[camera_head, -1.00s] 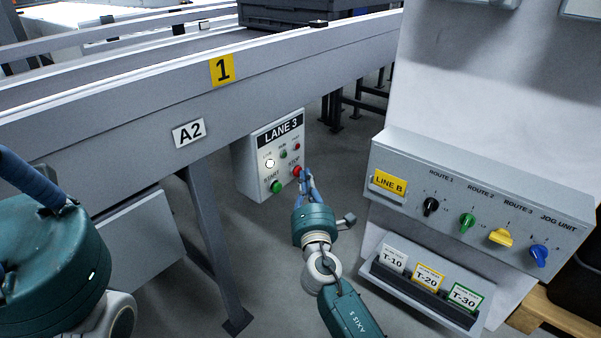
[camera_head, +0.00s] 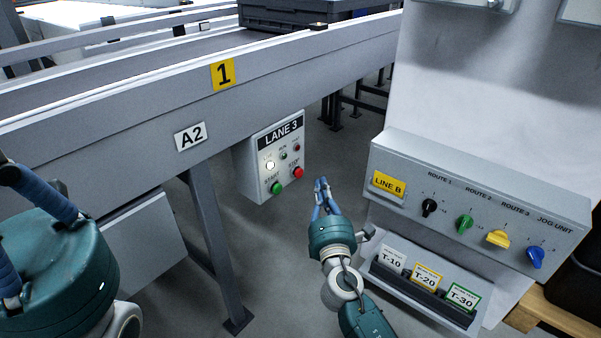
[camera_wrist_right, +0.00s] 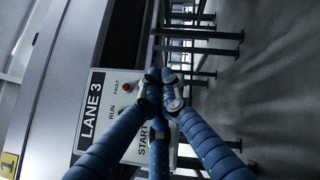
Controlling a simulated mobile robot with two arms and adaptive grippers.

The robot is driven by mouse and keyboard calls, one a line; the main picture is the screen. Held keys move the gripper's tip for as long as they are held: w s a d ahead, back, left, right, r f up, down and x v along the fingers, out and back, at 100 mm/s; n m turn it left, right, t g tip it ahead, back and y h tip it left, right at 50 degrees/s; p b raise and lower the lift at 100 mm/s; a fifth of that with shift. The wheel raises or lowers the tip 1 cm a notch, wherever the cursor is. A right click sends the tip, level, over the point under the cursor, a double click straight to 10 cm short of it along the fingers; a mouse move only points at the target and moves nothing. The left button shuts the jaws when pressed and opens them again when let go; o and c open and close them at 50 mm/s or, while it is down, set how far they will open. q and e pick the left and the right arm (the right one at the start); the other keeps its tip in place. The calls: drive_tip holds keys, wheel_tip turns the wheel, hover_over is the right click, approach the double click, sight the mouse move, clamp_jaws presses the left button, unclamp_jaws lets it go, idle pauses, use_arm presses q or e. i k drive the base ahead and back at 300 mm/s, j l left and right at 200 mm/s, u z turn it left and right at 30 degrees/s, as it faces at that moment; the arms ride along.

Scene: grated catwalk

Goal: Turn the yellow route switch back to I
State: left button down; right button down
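The yellow route switch (camera_head: 497,239) is on the sloped grey LINE B panel (camera_head: 405,162) at the right in the head view, under the ROUTE 3 label. Its handle looks turned sideways, but the marks around it are too small to read. My right gripper (camera_head: 321,183) is in front of the panel's left side, well left of the yellow switch and touching nothing. Its blue fingers come together at the tips with nothing between them; the right wrist view (camera_wrist_right: 160,78) shows this too. My left gripper (camera_head: 30,185) is at the left edge, partly cut off.
A black switch (camera_head: 429,207), a green switch (camera_head: 465,223) and a blue switch (camera_head: 537,257) share the panel. Below is a holder with T-10, T-20 and T-30 cards (camera_head: 427,277). The LANE 3 box (camera_head: 255,180) hangs under the conveyor (camera_head: 140,110), behind my right gripper.

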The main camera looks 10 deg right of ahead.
sight(498, 238)
drive_tip(key=k, duration=1.5)
